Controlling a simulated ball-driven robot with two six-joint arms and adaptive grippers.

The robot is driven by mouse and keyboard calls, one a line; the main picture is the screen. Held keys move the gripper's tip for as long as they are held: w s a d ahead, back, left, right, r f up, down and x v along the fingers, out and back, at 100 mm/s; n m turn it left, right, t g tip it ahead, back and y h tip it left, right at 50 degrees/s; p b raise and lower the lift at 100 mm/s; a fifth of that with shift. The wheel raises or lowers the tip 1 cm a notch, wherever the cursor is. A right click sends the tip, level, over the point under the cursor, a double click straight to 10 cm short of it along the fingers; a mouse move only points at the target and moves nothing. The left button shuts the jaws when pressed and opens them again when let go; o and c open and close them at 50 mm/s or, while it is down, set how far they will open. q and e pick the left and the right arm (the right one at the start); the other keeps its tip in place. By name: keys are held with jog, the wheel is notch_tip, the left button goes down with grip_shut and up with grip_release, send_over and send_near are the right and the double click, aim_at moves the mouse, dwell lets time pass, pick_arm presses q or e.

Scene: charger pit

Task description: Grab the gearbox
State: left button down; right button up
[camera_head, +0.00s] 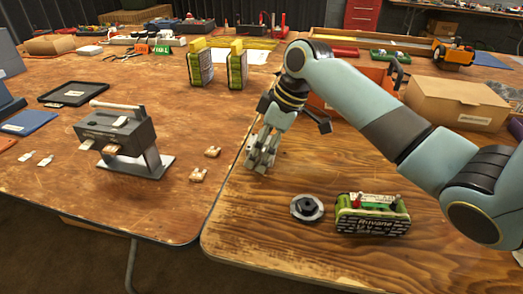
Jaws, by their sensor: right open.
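A round grey flanged piece with a raised black hub (307,208) lies flat on the near right table. It looks most like the gearbox, but I cannot be sure. A green and black pack with red and white parts on top (372,215) lies just right of it, a small gap apart. My right gripper (261,158) is open and empty, pointing down near the left edge of that table, behind and left of the round piece. It does not touch the round piece. My left gripper is out of view.
A grey device on a stand (118,138) and small copper-coloured pieces (199,174) are on the left table (130,215). Two yellow-green packs (200,66) stand behind. A cardboard box (458,103) is at the right. The right table's front is clear.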

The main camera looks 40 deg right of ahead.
jog(key=shift+c, duration=0.3)
jog(key=c, duration=1.6)
jog(key=shift+r, duration=0.1)
jog(key=shift+c, duration=0.4)
jog(key=shift+r, duration=0.1)
